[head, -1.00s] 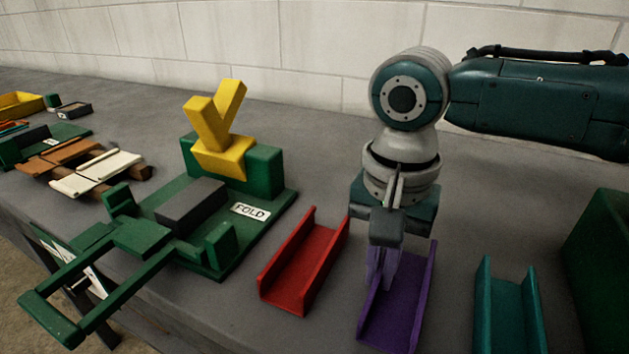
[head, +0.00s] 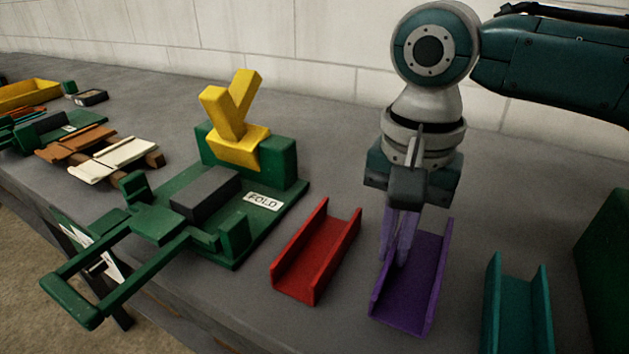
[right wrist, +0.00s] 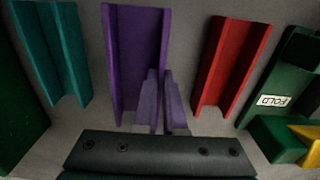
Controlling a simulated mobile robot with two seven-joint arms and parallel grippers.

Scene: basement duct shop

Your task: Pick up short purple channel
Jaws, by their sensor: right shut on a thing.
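The short purple channel (head: 408,290) lies between a red and a teal channel at the front of the grey table. My right gripper (head: 399,250) comes down on it from above and is shut on its left wall in the head view. In the right wrist view the two fingers (right wrist: 162,100) straddle one side wall of the purple channel (right wrist: 132,55), on the side facing the red channel. I cannot tell whether the channel is clear of the table. My left gripper is not in view.
The red channel (head: 316,255) and the teal channel (head: 517,310) stand close on either side. A green folding tool with a FOLD label (head: 263,201) and a yellow V-shaped piece (head: 236,125) are at left. A green box (head: 606,262) is at the right edge.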

